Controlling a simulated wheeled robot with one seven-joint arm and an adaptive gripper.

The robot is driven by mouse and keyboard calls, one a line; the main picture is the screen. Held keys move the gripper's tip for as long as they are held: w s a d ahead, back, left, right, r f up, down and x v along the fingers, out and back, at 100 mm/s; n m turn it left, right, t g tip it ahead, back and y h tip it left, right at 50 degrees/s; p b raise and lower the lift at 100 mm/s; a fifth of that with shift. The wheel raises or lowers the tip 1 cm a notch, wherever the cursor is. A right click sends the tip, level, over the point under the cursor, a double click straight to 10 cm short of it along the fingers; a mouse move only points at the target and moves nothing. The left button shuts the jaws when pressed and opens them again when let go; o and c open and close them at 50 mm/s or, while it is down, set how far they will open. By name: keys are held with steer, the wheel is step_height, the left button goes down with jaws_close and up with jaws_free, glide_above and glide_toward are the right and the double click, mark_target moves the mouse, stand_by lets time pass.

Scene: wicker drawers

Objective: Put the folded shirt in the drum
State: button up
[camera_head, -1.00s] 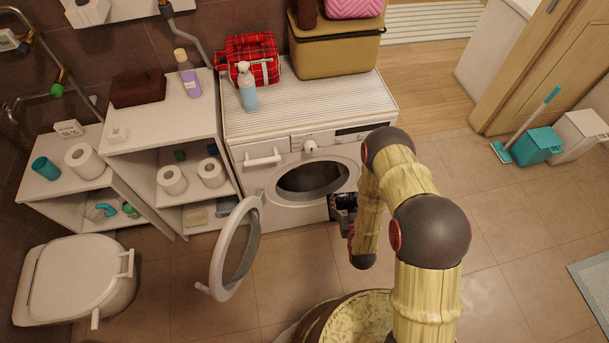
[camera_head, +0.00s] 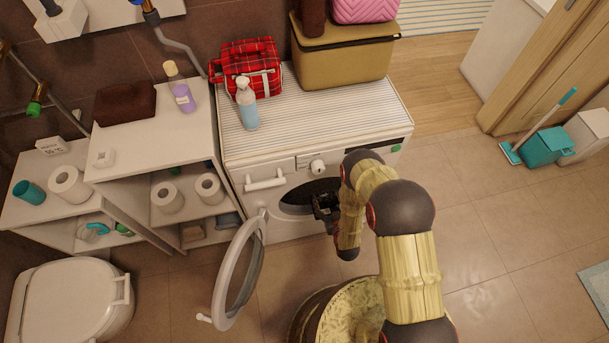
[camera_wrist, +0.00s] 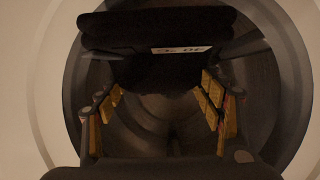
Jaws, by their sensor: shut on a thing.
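The washing machine (camera_head: 255,222) stands at the back with its front round opening uncovered, and its round door (camera_head: 222,290) hangs open to the left. The dark drum (camera_head: 297,198) shows through the opening and fills the wrist view (camera_wrist: 160,150). My gripper (camera_head: 325,207) is at the right part of the opening, facing in. The shirt's outline is not clear in either view.
White shelves (camera_head: 110,165) with rolls and bottles are left of the machine. A soap bottle (camera_head: 246,105), red plaid bag (camera_head: 247,62) and tan box (camera_head: 343,60) sit on top.

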steer(key=shift+w+a+f+b, duration=1.3)
steer(key=shift+w+f+b, duration=0.1)
steer(key=shift+w+f, duration=0.75)
steer(key=shift+w+a+f+b, duration=1.25)
steer(key=shift+w+f+b, duration=0.1)
steer(key=shift+w+f, duration=0.8)
steer(key=shift+w+a+f+b, duration=1.3)
steer(key=shift+w+f+b, duration=0.1)
steer(key=shift+w+f, duration=0.7)
steer(key=shift+s+f, duration=0.1)
steer(key=shift+f, duration=0.05)
steer(key=o, duration=1.3)
